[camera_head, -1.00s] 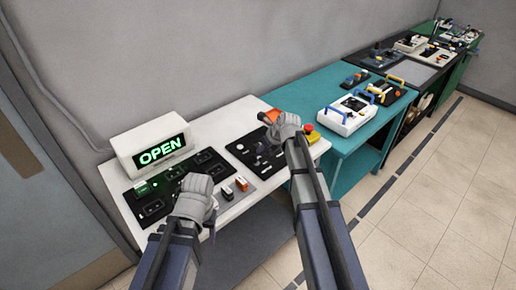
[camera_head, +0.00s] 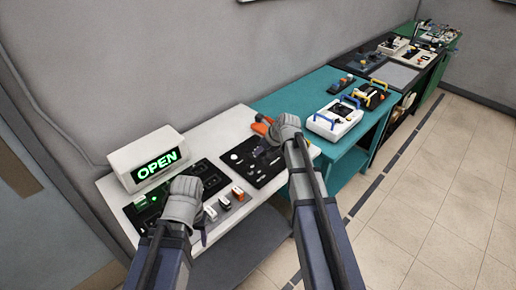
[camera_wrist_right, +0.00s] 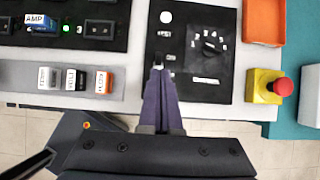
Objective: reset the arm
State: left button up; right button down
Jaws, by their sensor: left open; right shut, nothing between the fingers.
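My left gripper (camera_head: 202,238) is over the front of the white table (camera_head: 232,121), beside a row of small rocker switches (camera_head: 224,202). Its fingers are mostly hidden by my wrist in the head view. My right gripper (camera_wrist_right: 158,75) is shut and empty over the black panel with a dial (camera_wrist_right: 208,45), its tips by a small knob at the panel's left side. The head view shows my right arm reaching over the same panel (camera_head: 240,158). A white box with a lit green OPEN sign (camera_head: 157,165) stands at the table's back left.
A red button on a yellow base (camera_wrist_right: 282,87) and an orange tray (camera_wrist_right: 264,20) lie right of the dial panel. A black panel with several sockets (camera_head: 209,172) is on the left. A teal table (camera_head: 290,103) with cases stands beyond; tiled floor on the right is clear.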

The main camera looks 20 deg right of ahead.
jog(key=s+a+f+n+g+h, duration=0.1)
jog(key=s+a+n+g, duration=0.1)
jog(key=s+a+n, duration=0.3)
jog(key=s+a+f+n+g+h, duration=0.1)
jog(key=s+a+n, duration=0.4)
jog(key=s+n, duration=0.8)
jog(key=s+a+f+n+g+h, duration=0.2)
jog(key=s+a+n, duration=0.3)
jog(key=s+n, duration=0.4)
jog(key=n, duration=0.7)
jog(key=shift+s+a+g+b, duration=0.3)
jog(key=shift+a+g+b, duration=0.05)
jog(key=shift+a+g, duration=0.05)
